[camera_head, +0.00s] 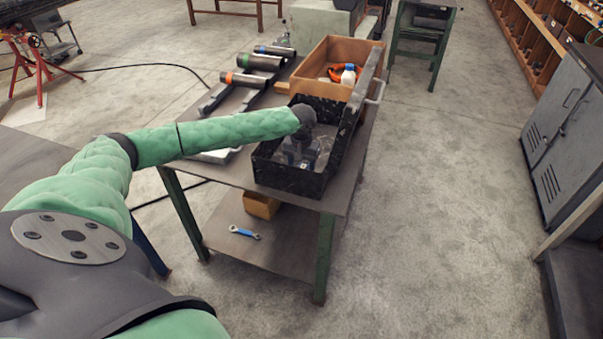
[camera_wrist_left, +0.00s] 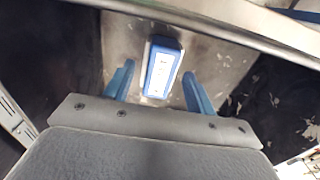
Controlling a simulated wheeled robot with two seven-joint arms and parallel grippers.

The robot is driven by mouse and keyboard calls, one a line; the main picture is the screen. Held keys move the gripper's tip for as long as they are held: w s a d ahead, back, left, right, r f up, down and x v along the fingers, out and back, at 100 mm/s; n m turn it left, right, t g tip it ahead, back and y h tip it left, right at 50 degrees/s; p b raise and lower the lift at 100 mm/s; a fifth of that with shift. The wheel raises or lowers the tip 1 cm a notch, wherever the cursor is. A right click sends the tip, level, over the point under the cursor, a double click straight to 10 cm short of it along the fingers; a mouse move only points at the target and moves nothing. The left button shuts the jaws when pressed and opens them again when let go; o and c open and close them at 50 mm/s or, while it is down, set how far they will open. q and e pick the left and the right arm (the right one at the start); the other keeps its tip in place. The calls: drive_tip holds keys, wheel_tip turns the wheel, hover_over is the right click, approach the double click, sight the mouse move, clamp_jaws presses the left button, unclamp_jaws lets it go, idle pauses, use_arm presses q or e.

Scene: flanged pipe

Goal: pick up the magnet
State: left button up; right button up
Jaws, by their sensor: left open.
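The magnet appears to be the blue block with a pale top face (camera_wrist_left: 162,72), lying on the scuffed metal floor of a black open box (camera_head: 270,172). My left gripper (camera_wrist_left: 158,68) is open, its two blue fingers on either side of the block with a visible gap to each. In the head view my left gripper (camera_head: 299,156) reaches down into the black box, and the arm and hand hide the block there. My right gripper is not in view.
The box's walls stand close around my left gripper. A tan wooden crate (camera_head: 318,58) with a white bottle (camera_head: 348,75) and something orange is behind it. Several dark pipes (camera_head: 248,79) with coloured bands lie to the left.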

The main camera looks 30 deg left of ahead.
use_arm(q)
drive_tip(key=shift+f, duration=0.1)
drive_tip(key=c, duration=0.8)
drive_tip(key=shift+c, duration=1.4)
